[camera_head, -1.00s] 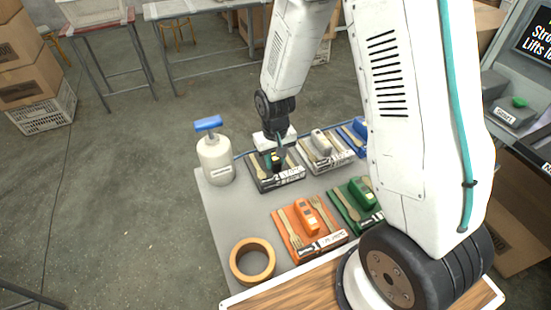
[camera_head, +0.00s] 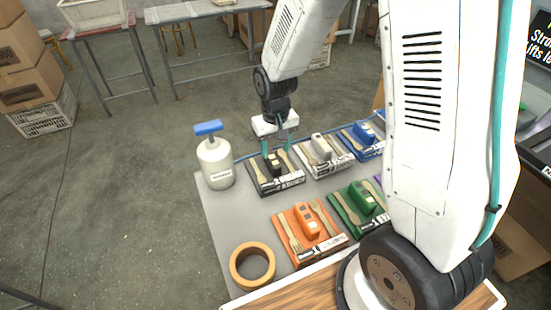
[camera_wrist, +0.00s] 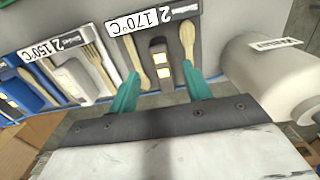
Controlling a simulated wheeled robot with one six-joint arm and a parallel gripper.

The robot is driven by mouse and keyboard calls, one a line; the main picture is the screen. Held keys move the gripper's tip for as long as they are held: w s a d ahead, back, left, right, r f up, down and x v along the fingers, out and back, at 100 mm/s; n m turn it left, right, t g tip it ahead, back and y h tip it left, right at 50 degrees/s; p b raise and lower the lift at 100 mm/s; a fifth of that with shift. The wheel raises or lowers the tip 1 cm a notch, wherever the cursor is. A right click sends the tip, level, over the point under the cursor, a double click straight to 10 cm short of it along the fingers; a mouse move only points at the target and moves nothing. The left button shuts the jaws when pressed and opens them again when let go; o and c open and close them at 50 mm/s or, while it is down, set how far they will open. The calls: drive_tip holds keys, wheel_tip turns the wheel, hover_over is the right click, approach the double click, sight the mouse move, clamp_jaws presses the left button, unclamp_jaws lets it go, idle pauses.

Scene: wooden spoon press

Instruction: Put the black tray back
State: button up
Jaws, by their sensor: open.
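The black tray (camera_head: 262,187) lies at the back left of the grey table, with a black block and wooden utensils on it. In the wrist view the black tray (camera_wrist: 176,40) carries a label reading 170°C. My gripper (camera_head: 278,146) is above the tray, apart from it as far as I can tell. Its two teal fingers (camera_wrist: 160,92) are spread, with nothing between them. In the wrist view the fingertips lie on either side of the black block's near end.
A white bottle with a blue top (camera_head: 216,163) stands close left of the black tray. A white tray (camera_head: 341,163) is close on its right, with a blue tray (camera_head: 375,149) beyond. Orange (camera_head: 328,246) and green (camera_head: 338,213) trays lie in front.

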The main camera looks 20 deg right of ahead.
sight(276, 163)
drive_tip(key=s+d+r, duration=0.1)
drive_tip(key=s+r, duration=0.5)
drive_tip(key=r, duration=0.3)
drive_tip(key=s+d+r, duration=0.1)
drive_tip(key=s+r, duration=0.4)
drive_tip(key=r, duration=0.5)
drive_tip(key=s+r, duration=0.2)
drive_tip(key=s, duration=0.4)
drive_tip(key=s+d+r+t, duration=0.1)
drive_tip(key=s+r, duration=0.1)
drive_tip(key=s, duration=0.5)
drive_tip(key=shift+s+r, duration=0.15)
drive_tip(key=shift+r, duration=0.15)
drive_tip(key=shift+d, duration=0.1)
